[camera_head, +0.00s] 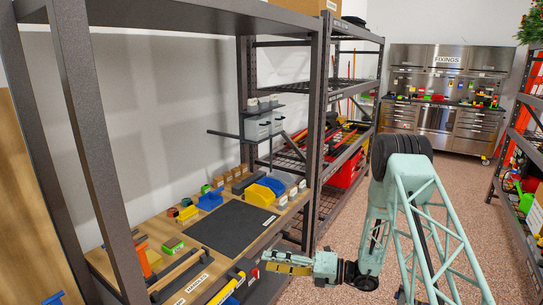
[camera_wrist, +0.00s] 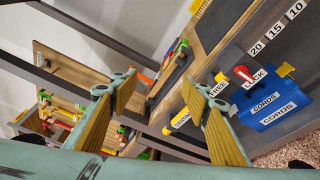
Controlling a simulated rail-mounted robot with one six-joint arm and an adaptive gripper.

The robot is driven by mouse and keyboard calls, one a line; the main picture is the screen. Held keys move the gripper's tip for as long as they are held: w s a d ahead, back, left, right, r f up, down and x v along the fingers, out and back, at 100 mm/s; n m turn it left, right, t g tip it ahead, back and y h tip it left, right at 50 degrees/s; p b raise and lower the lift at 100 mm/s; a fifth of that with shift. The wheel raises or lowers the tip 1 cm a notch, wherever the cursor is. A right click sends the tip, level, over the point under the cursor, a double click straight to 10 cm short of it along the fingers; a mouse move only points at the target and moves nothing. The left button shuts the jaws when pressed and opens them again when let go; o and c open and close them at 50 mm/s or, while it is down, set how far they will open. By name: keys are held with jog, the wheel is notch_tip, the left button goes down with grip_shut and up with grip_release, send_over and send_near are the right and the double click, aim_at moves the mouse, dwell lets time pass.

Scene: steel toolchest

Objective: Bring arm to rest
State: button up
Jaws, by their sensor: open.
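My mint-green arm reaches leftward from the lower right in the head view. My gripper (camera_head: 268,262) is at its end, beside the right edge of the wooden workbench (camera_head: 155,225). In the wrist view my gripper (camera_wrist: 158,80) has its two yellow-padded fingers spread wide apart. I see nothing held between them. The bench edge and several small items show beyond the fingers. A blue box labelled CORDS (camera_wrist: 268,108) is to the right of the right finger, apart from it.
A dark mat (camera_head: 232,228) lies on the bench among small bins and blocks. Steel shelf uprights (camera_head: 318,120) stand close to the arm's left. A red lever (camera_wrist: 243,73) shows near FREE and LOCK labels. Speckled floor (camera_head: 450,190) is open toward the steel toolchest (camera_head: 440,95).

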jog(key=s+r+n+g+h, duration=0.65)
jog(key=s+r+n, duration=1.05)
jog(key=s+r, duration=0.95)
jog(key=s+d+r+n+t+h, duration=0.2)
jog(key=s+d+n, duration=0.4)
jog(key=s, duration=0.3)
jog(key=s+d+r+n+t+h, duration=0.2)
jog(key=s+d+r+n+h, duration=0.3)
jog(key=s+d+r+n, duration=0.1)
jog(key=s+d+r+n+t+h, duration=0.2)
jog(key=s+d+r+n, duration=0.3)
jog(key=s+d, duration=0.3)
jog(key=shift+s+d+r+n+h, duration=0.35)
jog(key=shift+s+h, duration=0.3)
jog(key=shift+s, duration=1.7)
jog(key=shift+f, duration=0.15)
